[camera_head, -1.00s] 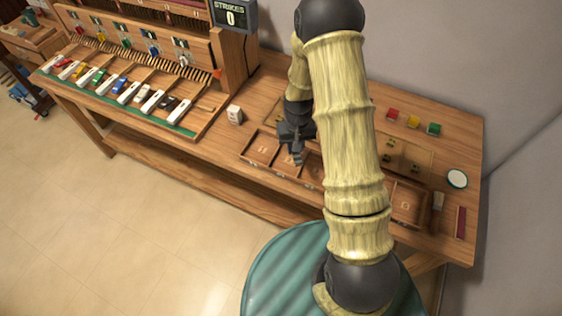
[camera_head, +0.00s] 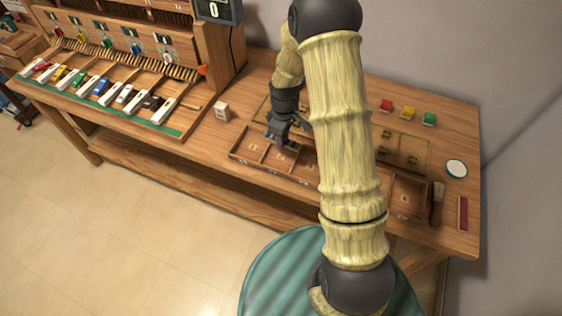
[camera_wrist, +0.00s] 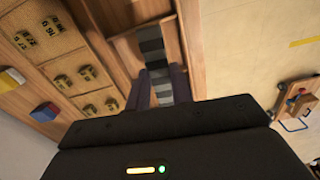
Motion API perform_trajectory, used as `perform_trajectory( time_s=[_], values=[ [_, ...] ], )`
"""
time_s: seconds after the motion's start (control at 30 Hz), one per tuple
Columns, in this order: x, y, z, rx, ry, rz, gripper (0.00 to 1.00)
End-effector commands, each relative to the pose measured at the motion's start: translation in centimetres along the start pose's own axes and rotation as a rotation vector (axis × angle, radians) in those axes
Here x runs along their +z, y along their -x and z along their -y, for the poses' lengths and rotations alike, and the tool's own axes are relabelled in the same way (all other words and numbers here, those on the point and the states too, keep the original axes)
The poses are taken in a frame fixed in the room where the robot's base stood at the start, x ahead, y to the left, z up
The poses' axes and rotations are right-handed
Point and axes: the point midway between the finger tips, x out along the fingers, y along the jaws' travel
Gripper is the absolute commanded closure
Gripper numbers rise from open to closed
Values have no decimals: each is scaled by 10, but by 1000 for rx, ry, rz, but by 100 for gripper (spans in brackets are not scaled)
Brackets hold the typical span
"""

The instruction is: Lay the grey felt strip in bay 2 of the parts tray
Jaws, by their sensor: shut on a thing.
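The parts tray (camera_head: 234,154) lies along the front of the bench, with numbered bays. Bay 2 (camera_head: 280,157) is second from the left and partly in view. My gripper (camera_head: 287,143) is over the back part of bay 2. In the wrist view my gripper (camera_wrist: 161,88) is shut on the grey felt strip (camera_wrist: 151,45), a narrow strip banded in lighter and darker greys. The strip reaches out past the fingertips, between the wooden walls of a bay. I cannot tell whether it touches the bay floor. My arm hides the tray's middle bays.
A keyboard with coloured keys (camera_head: 100,88) stands at left, with a white block (camera_head: 222,110) beside it. A brass-fitted board (camera_head: 405,150) lies behind the tray. Coloured blocks (camera_head: 407,112), a round white dish (camera_head: 456,169), a brush (camera_head: 437,203) and a red strip (camera_head: 463,213) lie at right.

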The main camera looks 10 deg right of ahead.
Motion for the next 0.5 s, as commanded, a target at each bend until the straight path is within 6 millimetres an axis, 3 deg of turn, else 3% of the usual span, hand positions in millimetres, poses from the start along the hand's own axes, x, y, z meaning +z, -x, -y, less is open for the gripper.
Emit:
perform_trajectory(
  time_s=[0.03,0.5],
  values=[
    [-2,-8,-3,2,86,-3,99],
    [-14,-17,-19,5,953,1,99]
  ],
)
